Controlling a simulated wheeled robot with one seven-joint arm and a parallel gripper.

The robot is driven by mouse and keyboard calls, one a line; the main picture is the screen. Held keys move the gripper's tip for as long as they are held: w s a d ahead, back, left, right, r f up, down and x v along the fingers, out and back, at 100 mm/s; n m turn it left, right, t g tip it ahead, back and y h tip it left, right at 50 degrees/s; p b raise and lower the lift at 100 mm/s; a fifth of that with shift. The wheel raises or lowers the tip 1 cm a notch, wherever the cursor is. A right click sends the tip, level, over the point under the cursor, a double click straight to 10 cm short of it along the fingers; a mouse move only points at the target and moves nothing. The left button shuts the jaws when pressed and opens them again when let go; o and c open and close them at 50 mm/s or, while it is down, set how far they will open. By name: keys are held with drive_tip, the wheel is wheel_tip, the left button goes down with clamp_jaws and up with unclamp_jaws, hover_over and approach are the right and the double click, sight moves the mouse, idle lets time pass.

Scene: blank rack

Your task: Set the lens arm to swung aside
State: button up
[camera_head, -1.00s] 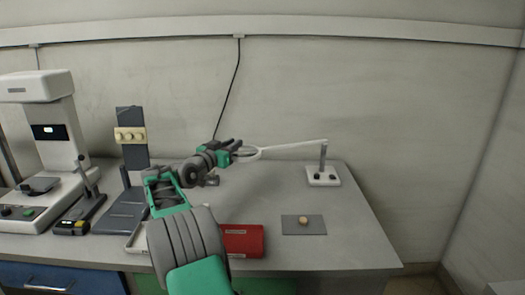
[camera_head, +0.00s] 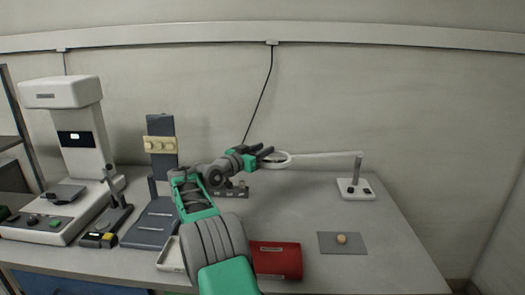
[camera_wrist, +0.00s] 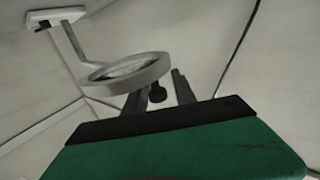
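The lens arm is a white bar (camera_head: 325,157) running left from an upright post on a white base (camera_head: 356,190). It ends in a white ring lens (camera_head: 281,166) on the left. The ring and bar also show in the wrist view (camera_wrist: 120,78). My gripper (camera_head: 268,153) is at the left edge of the ring, above the bench. In the wrist view, my gripper's fingers (camera_wrist: 158,95) are apart, with a small dark knob (camera_wrist: 157,92) between them, close to the ring's rim. A gap shows beside the knob; I cannot tell whether either finger touches it.
A red box (camera_head: 276,260) and a grey mat with a small round tan object (camera_head: 341,239) lie at the front.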

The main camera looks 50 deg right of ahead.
drive_tip(key=shift+o, duration=0.6)
drive_tip(key=shift+s+d, duration=0.15)
drive_tip(key=a, duration=0.7)
drive_tip(key=shift+s+a, duration=0.3)
drive_tip(key=shift+a, duration=0.1)
